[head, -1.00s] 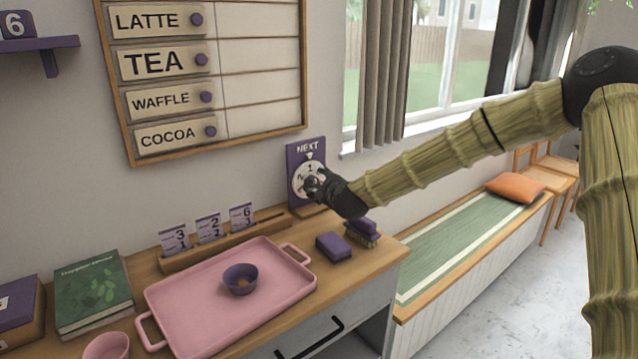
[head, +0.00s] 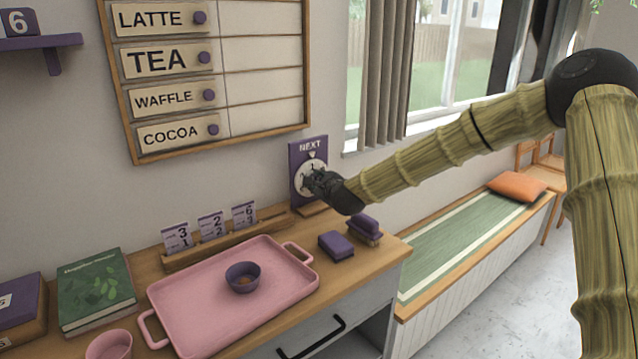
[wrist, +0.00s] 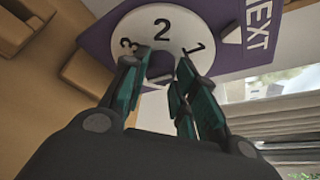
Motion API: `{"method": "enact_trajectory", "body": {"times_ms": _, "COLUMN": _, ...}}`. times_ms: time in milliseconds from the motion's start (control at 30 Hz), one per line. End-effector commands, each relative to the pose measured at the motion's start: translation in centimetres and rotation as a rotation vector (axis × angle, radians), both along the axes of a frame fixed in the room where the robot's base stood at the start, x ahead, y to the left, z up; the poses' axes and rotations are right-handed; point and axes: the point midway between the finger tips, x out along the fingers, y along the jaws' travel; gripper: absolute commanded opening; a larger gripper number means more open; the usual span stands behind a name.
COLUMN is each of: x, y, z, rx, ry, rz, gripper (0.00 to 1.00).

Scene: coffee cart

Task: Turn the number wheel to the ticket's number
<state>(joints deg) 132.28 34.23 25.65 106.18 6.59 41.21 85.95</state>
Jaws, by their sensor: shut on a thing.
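The number wheel (wrist: 150,28) is a white disc on a purple upright board (wrist: 225,40) marked NEXT. The wheel is partly hidden behind my gripper in the head view (head: 310,169). Tickets numbered 3 (head: 177,238), 2 (head: 212,226) and 6 (head: 244,215) stand in a wooden rack (head: 200,250).
A pink tray (head: 200,310) with a purple bowl (head: 242,277) lies on the counter in front of the rack. A menu board (head: 264,60) hangs above. A bench is at the right.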

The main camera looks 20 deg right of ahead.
Motion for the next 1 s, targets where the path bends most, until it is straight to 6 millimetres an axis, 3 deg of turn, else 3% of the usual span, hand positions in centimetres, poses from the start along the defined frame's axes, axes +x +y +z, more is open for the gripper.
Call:
{"method": "enact_trajectory", "body": {"times_ms": 367, "x": 0.11, "y": -0.04, "z": 0.17, "rx": 0.108, "ry": 0.035, "rz": -0.003, "gripper": 0.04}}
{"method": "enact_trajectory", "body": {"times_ms": 1000, "x": 0.32, "y": -0.67, "z": 0.42, "rx": 0.650, "ry": 0.231, "rz": -0.004, "gripper": 0.04}}
